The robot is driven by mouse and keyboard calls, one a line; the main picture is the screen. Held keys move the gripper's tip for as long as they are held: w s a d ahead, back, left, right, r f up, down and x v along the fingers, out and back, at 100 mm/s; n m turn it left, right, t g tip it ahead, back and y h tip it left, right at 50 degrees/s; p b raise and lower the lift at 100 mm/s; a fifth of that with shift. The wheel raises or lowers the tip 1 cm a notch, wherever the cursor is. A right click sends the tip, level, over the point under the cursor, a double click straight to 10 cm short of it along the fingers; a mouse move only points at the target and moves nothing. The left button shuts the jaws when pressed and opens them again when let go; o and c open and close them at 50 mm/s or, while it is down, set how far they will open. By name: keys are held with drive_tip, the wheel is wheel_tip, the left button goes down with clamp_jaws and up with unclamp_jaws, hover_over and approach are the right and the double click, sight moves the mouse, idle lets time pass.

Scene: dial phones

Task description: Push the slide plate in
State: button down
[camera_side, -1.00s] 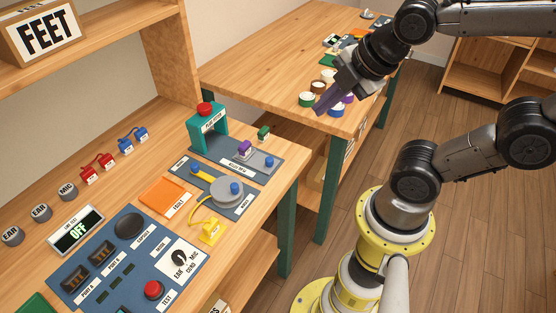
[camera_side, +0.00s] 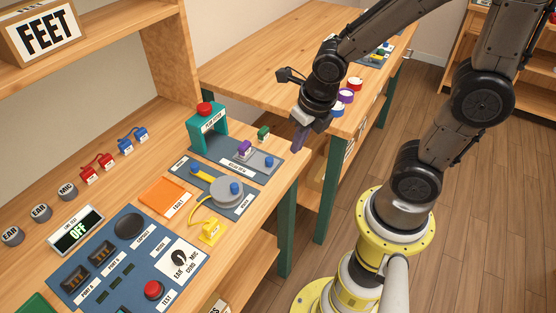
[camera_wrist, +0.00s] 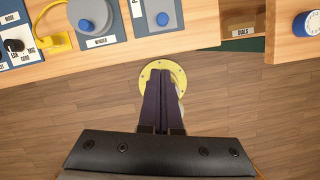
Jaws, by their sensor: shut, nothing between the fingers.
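The slide plate (camera_side: 259,158) is a small grey plate with a blue knob at its right end. It lies on a blue base on the left bench, in front of the teal press (camera_side: 209,127), and a purple piece (camera_side: 244,149) sits at its left end. In the wrist view the plate (camera_wrist: 166,8) is cut by the top edge, with its blue knob showing. My gripper (camera_side: 298,145) is shut and empty, fingers pointing down, to the right of the plate near the bench edge. The wrist view shows its dark purple fingers (camera_wrist: 161,76) over the floor, off the bench.
The winder (camera_side: 226,191), a grey disc with a blue knob, lies in front of the slide plate. A green piece (camera_side: 263,133) stands behind it. A yellow plug (camera_side: 210,231) and orange tray (camera_side: 168,196) are nearby.

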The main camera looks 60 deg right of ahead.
sight(256, 157)
drive_tip(key=shift+s+a+f, duration=0.1)
drive_tip(key=shift+f, duration=0.25)
drive_tip(key=shift+x, duration=4.95)
drive_tip(key=shift+w+d, duration=0.25)
drive_tip(key=shift+w, duration=0.65)
drive_tip(key=shift+w+d, duration=0.25)
drive_tip(key=shift+w, duration=0.65)
drive_tip(key=shift+w, duration=0.1)
drive_tip(key=w, duration=1.3)
